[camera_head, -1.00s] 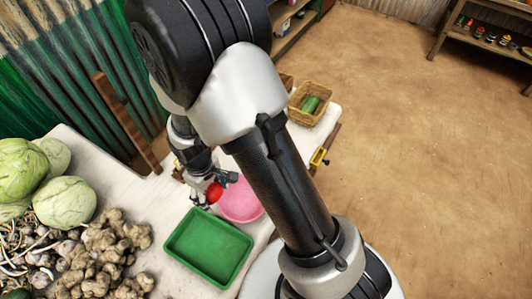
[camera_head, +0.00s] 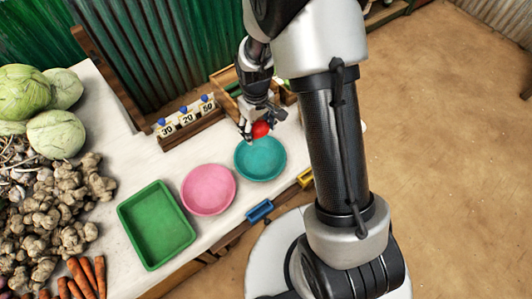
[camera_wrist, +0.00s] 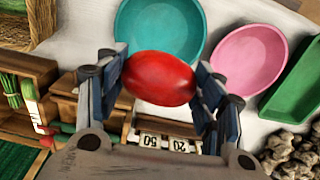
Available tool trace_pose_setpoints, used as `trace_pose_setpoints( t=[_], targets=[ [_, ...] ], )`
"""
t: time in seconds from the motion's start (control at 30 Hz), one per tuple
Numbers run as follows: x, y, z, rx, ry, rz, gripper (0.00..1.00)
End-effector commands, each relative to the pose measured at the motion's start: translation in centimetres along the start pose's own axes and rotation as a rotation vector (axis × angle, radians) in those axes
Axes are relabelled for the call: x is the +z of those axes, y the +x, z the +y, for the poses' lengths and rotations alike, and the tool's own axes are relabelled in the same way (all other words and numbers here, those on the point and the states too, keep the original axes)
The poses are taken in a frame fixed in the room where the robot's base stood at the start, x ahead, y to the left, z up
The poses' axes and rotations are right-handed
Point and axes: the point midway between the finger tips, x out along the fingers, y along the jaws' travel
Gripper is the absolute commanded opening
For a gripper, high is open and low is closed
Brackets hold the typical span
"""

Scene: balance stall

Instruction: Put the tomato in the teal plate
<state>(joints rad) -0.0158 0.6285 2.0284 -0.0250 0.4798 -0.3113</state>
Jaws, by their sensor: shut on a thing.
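My gripper (camera_head: 253,128) is shut on the red tomato (camera_head: 261,130), which shows between the two fingers in the wrist view (camera_wrist: 158,78). The teal plate (camera_head: 260,172) is a round shallow dish on the white table. In the head view the tomato appears at the plate's far edge, held above the table. In the wrist view the teal plate (camera_wrist: 160,22) lies beyond the tomato, which covers part of its near rim.
A pink plate (camera_head: 208,190) and a green tray (camera_head: 156,225) stand left of the teal plate. A number stand (camera_head: 190,123) is behind them. Cabbages (camera_head: 57,133), ginger (camera_head: 60,205) and carrots (camera_head: 88,275) fill the left. Wooden crates (camera_wrist: 25,85) show in the wrist view.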

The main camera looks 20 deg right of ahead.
Motion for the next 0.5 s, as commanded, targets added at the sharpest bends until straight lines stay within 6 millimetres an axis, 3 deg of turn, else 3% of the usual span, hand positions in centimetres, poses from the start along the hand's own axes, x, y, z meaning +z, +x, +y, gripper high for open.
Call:
trace_pose_setpoints(
  t=[0.3,0.5],
  targets=[
    [0.2,8.9,-0.2,-0.001,0.000,-0.004,0.36],
    [0.1,13.3,-0.2,0.000,0.000,-0.001,0.36]
  ],
)
